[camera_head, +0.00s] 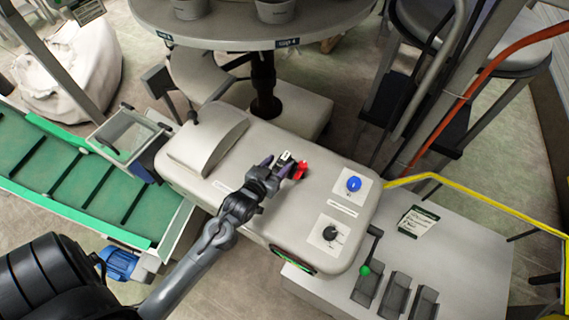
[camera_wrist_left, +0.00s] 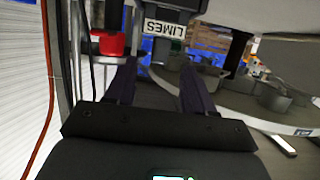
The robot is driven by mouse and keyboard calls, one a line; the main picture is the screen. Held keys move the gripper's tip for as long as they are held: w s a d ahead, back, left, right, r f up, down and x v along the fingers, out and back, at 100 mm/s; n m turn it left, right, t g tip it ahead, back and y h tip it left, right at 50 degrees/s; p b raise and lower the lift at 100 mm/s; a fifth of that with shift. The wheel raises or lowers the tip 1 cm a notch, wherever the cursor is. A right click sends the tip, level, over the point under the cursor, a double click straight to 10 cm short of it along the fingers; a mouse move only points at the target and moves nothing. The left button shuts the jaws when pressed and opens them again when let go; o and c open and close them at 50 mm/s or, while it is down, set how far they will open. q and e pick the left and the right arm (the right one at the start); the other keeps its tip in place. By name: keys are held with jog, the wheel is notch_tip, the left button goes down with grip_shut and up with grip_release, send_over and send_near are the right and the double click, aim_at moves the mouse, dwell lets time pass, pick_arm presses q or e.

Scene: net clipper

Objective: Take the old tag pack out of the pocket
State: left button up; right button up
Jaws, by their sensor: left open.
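A small block with a white label (camera_head: 285,157) sits on top of the grey clipper housing, beside a red part (camera_head: 300,171). My left gripper (camera_head: 278,166) reaches over the housing, right at the block. In the left wrist view its two dark fingers (camera_wrist_left: 158,70) are apart, with the label just beyond and between their tips. Nothing is visibly held. My right gripper is not in view.
The housing (camera_head: 195,200) carries a blue knob (camera_head: 353,184) and a black dial (camera_head: 329,233). A green-tipped lever (camera_head: 365,270) and dark holders (camera_head: 396,295) are at lower right. A round table (camera_head: 225,35) stands behind. A green conveyor (camera_head: 70,175) is at left.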

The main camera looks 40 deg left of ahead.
aim_at(288, 154)
pick_arm(q)
jog(key=shift+f+x, duration=0.2)
jog(key=shift+x, duration=3.65)
jog(key=shift+d, duration=0.1)
jog(key=shift+s, duration=0.1)
jog(key=shift+c, duration=0.3)
grip_shut()
